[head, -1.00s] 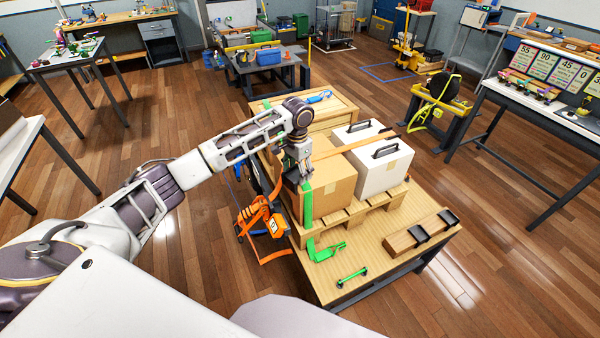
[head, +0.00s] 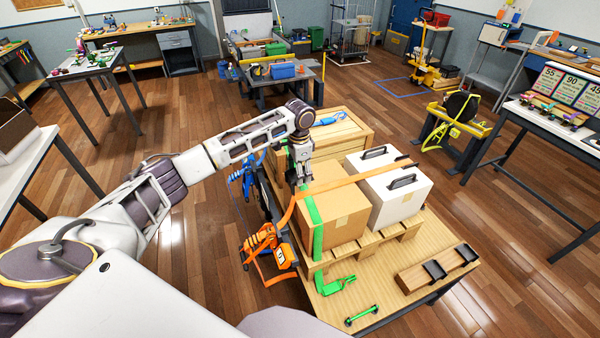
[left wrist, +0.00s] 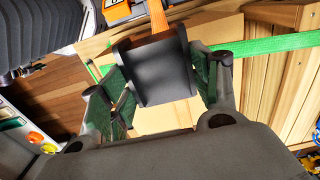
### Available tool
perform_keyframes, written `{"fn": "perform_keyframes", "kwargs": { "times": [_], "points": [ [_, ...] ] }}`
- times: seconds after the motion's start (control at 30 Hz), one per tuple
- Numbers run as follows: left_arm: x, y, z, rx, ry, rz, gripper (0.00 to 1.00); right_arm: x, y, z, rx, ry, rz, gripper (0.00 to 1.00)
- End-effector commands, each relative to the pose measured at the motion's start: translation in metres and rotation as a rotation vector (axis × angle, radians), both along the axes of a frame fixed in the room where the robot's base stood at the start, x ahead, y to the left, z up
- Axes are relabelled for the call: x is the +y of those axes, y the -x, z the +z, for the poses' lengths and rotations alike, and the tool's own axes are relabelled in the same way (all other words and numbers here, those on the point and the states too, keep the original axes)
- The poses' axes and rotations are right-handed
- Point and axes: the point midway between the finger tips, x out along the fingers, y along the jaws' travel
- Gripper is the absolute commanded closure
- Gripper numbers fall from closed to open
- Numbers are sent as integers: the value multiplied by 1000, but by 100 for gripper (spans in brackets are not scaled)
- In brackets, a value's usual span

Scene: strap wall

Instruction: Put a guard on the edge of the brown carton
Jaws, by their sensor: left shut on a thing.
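The brown carton (head: 335,215) sits on a wooden pallet, left of a white carton. My left gripper (head: 303,184) is at the carton's upper left edge, pointing down. In the left wrist view its fingers (left wrist: 158,72) are shut on a black edge guard (left wrist: 152,80). The orange strap (left wrist: 157,15) runs up to the guard's far end there; whether the guard touches strap or carton I cannot tell. In the head view the guard is hidden, and the orange strap (head: 350,181) crosses the carton top. Two more black guards (head: 434,270) sit on a wood block. My right gripper is not in view.
The white carton (head: 388,188) stands close on the right. A green strap (head: 316,228) hangs over the brown carton's near side. An orange ratchet (head: 262,240) hangs at the left. A wooden crate (head: 340,134) stands behind. Green hardware (head: 338,285) lies in front.

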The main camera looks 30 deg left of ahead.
Motion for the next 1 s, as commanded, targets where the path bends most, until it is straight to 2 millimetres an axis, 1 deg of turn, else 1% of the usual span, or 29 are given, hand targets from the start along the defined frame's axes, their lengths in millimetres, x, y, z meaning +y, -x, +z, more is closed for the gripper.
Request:
{"fn": "perform_keyframes", "kwargs": {
  "times": [0.27,0.47,1.0],
  "points": [
    [0,0,-1,0,0,1,62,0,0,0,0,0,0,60],
    [0,0,-6,1,-1,1,62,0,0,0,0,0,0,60],
    [0,-1,-31,1,-1,1,62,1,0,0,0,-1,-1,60]
  ]
}}
